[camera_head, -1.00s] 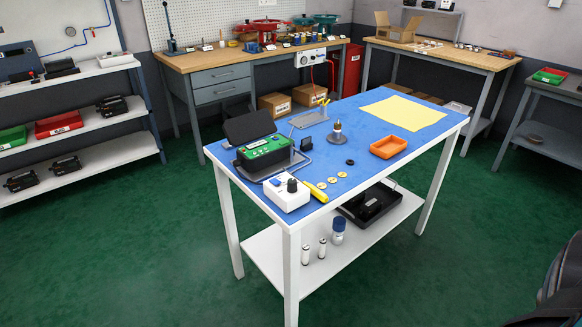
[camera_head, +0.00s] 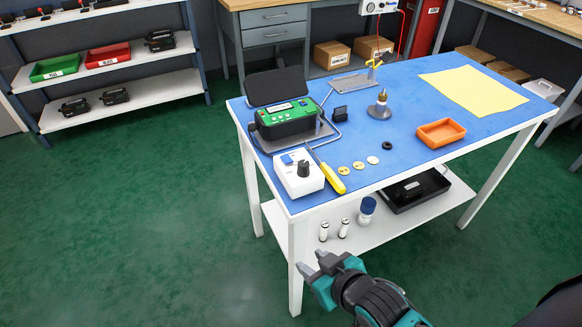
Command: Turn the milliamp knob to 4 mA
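A white box with a black knob (camera_head: 303,168) and a blue patch on top sits at the near left corner of the blue-topped table (camera_head: 390,90); I take it as the milliamp source (camera_head: 299,186). Its scale is too small to read. My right gripper (camera_head: 315,264) is low in front of the table, by the near leg, below and apart from the box. Its two fingertips show a gap with nothing between them. My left gripper is not in view.
A green-faced instrument (camera_head: 287,117) with an open lid stands behind the box. A yellow-handled screwdriver (camera_head: 333,178) lies right beside the box. Green floor is clear at left.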

